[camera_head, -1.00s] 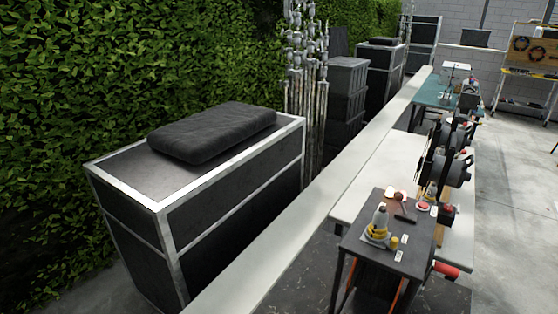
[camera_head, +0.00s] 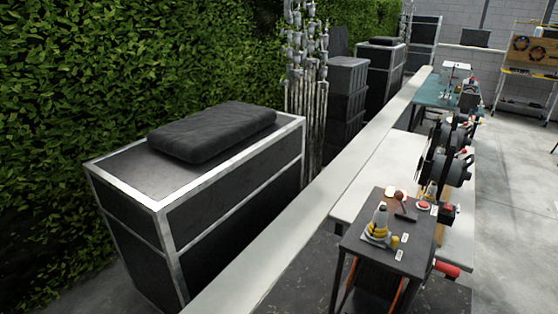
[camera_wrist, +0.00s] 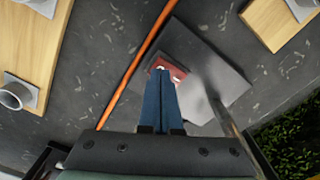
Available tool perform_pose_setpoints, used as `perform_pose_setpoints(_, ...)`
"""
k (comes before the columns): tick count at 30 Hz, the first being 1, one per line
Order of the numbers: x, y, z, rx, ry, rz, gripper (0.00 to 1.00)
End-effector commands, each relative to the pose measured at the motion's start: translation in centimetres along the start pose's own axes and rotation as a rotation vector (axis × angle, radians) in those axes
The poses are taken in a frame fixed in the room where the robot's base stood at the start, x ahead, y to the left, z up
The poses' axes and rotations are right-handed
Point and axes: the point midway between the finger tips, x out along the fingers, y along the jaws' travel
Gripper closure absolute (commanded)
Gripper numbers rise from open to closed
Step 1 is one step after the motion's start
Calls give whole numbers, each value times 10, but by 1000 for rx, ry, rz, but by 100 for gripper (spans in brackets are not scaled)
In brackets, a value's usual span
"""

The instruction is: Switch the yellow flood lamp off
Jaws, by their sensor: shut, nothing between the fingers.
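In the wrist view, my gripper (camera_wrist: 162,72) has its two blue fingers together, with nothing between them. The fingertips overlap a small red part (camera_wrist: 172,70), possibly a switch, on a dark grey plate (camera_wrist: 222,70). I cannot tell whether they touch it. The fingers hide part of the red piece, so its position does not show. No thing is clearly the yellow flood lamp. A small yellow and grey object (camera_head: 377,232) stands on a dark table in the head view, too small to identify. My gripper is not seen in the head view.
An orange cable (camera_wrist: 137,65) runs left of the fingers. Wooden blocks (camera_wrist: 28,45) with grey fittings lie left, and another (camera_wrist: 284,20) lies upper right. In the head view, a dark table (camera_head: 365,252) adjoins a long pale bench (camera_head: 300,222); open floor is at right.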

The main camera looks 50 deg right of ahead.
Motion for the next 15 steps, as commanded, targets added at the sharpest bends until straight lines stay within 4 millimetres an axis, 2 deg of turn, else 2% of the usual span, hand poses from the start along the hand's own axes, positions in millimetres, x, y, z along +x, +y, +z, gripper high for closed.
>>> perform_pose_setpoints(15, 8, 0, 0, 0, 0, 0, 100)
